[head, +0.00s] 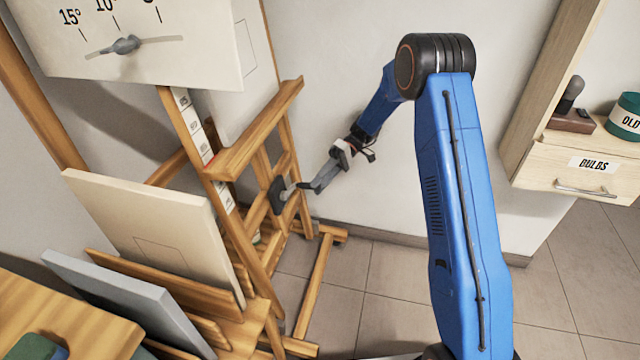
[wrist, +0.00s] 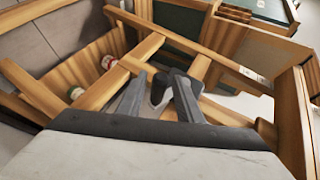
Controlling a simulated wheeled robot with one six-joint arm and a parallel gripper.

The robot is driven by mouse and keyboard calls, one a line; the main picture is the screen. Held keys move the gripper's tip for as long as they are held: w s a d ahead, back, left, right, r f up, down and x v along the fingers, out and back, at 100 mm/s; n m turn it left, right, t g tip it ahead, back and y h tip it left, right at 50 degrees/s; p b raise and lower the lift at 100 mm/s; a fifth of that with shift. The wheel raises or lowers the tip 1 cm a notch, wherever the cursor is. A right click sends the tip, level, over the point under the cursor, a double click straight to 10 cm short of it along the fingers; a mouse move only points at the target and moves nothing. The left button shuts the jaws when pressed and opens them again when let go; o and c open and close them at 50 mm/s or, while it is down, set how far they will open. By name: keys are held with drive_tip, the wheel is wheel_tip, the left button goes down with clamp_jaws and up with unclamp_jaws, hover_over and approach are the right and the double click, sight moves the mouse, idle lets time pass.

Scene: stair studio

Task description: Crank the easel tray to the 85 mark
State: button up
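The wooden easel (head: 250,215) stands left of centre in the head view. Its tray (head: 255,130) is a slanted wooden ledge in front of a white number strip (head: 192,120); the numbers are too small to read. The dark crank (head: 277,195) sits low on the easel's right side and also shows in the wrist view (wrist: 160,88). My gripper (head: 304,187) is at the crank, coming from the right. In the wrist view its two fingers (wrist: 158,82) are apart, with the crank between their tips. Whether they touch it is unclear.
A dial board (head: 130,45) is at the upper left. Canvases (head: 150,225) lean in a wooden rack (head: 220,300) at the lower left. A shelf with a drawer (head: 570,172) is at the right. The tiled floor (head: 390,290) between is clear.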

drive_tip(key=shift+r, duration=0.1)
wheel_tip(320, 180, up, 10)
idle(0.7)
